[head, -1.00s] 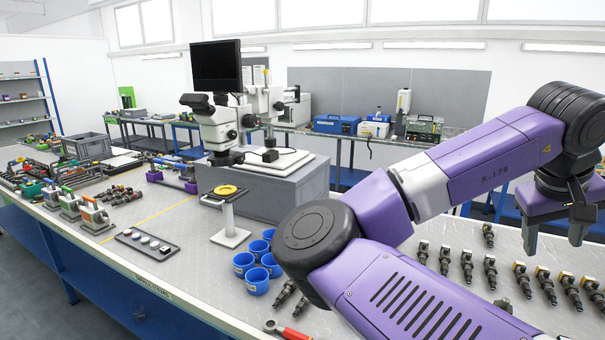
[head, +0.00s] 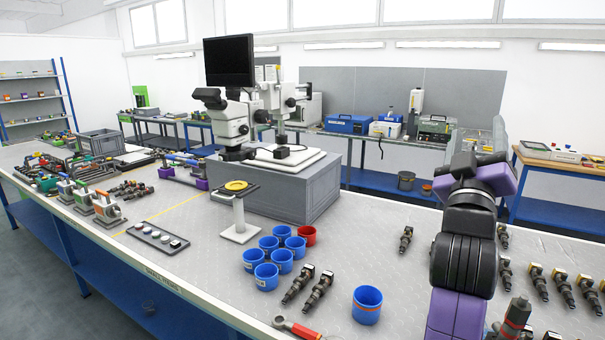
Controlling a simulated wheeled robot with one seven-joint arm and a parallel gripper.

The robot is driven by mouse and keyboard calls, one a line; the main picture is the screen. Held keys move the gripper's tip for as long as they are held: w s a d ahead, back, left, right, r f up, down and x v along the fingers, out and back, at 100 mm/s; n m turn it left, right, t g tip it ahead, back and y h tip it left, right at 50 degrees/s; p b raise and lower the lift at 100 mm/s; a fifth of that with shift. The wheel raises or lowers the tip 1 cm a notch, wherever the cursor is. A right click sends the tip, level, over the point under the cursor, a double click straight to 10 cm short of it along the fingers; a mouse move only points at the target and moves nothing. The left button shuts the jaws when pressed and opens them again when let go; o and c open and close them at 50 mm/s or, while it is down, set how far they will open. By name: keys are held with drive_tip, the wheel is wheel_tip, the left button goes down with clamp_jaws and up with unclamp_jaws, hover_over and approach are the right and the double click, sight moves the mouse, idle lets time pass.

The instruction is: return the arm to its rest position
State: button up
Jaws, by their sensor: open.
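My arm (head: 463,240) stands at the right of the head view, over the bench. It is seen nearly end on, with a purple link at the bottom, a black joint above it and purple and grey parts at the top. My gripper's fingers do not show; they are hidden behind the arm or out of view. I see nothing held.
On the bench (head: 205,262) stand several blue cups (head: 266,276), a red cup (head: 307,235), a lone blue cup (head: 367,304) and two injectors (head: 298,285) left of my arm. More injectors (head: 562,287) lie at right. A microscope (head: 238,125) stands on a grey block (head: 290,205).

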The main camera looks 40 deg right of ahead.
drive_tip(key=w+a+f+n+t+y+b, duration=0.25)
drive_tip(key=a+f+n+t+y, duration=0.65)
drive_tip(key=a+f+t+y, duration=0.95)
drive_tip(key=s+a+f+m+g+y+b, duration=0.1)
drive_tip(key=s+a+f+g, duration=0.5)
drive_tip(key=s+a+f, duration=0.3)
drive_tip(key=s+a+f+m+g+y, duration=0.1)
drive_tip(key=s+a+f+g, duration=0.6)
drive_tip(key=f, duration=1)
drive_tip(key=s+a+y, duration=0.1)
drive_tip(key=s+a, duration=0.2)
drive_tip(key=s, duration=0.3)
drive_tip(key=shift+s+a+b, duration=0.25)
drive_tip(key=shift+s+b, duration=0.05)
drive_tip(key=shift+b, duration=0.1)
